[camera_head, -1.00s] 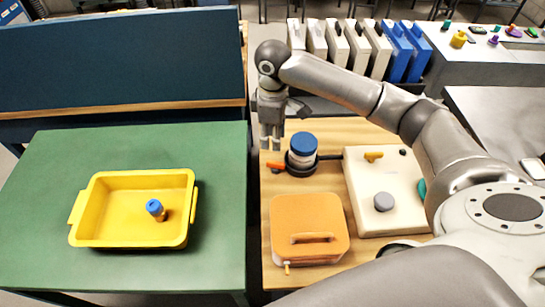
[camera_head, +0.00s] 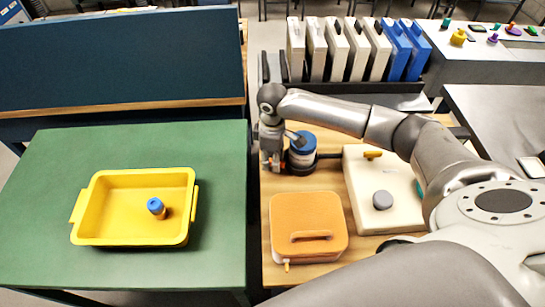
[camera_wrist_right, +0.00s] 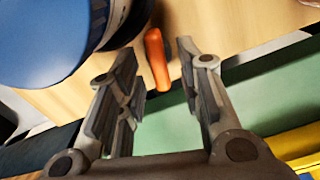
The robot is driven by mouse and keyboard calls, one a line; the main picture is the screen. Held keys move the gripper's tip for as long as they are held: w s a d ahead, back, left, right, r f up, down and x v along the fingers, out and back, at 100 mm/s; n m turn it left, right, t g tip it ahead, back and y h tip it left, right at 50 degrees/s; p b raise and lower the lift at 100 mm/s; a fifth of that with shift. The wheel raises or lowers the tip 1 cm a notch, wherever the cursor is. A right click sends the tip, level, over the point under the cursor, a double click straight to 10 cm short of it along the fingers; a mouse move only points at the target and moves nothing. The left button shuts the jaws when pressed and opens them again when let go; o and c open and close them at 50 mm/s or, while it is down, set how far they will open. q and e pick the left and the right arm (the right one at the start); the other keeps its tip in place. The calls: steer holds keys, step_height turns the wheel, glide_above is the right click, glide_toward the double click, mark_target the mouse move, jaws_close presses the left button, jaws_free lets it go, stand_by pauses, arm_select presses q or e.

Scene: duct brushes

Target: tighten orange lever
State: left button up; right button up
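The orange lever (camera_wrist_right: 157,58) shows in the right wrist view between the tips of my right gripper (camera_wrist_right: 154,66), with a visible gap to each finger. The gripper is open. The jar stands in a dark ring clamp (camera_head: 301,169) on the wooden table. In the wrist view the jar's blue lid (camera_wrist_right: 45,35) fills the upper left, close to the left finger. My left gripper is out of view.
An orange case (camera_head: 309,215) and a cream box (camera_head: 375,205) with a grey knob stand nearby on the wooden table. A yellow tray (camera_head: 105,233) holding a small blue-capped bottle (camera_head: 156,207) rests on the green table at left. Several white and blue binders (camera_head: 350,50) stand behind.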

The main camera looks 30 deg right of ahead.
jaws_close()
steer(key=shift+r+n+p, duration=0.3)
steer(key=shift+n+p, duration=0.3)
steer(key=shift+p, duration=0.25)
steer(key=shift+a+f+n+p, duration=0.1)
steer(key=shift+f+n+p, duration=0.1)
steer(key=shift+n+p, duration=0.6)
steer(key=shift+o, duration=0.4)
jaws_free()
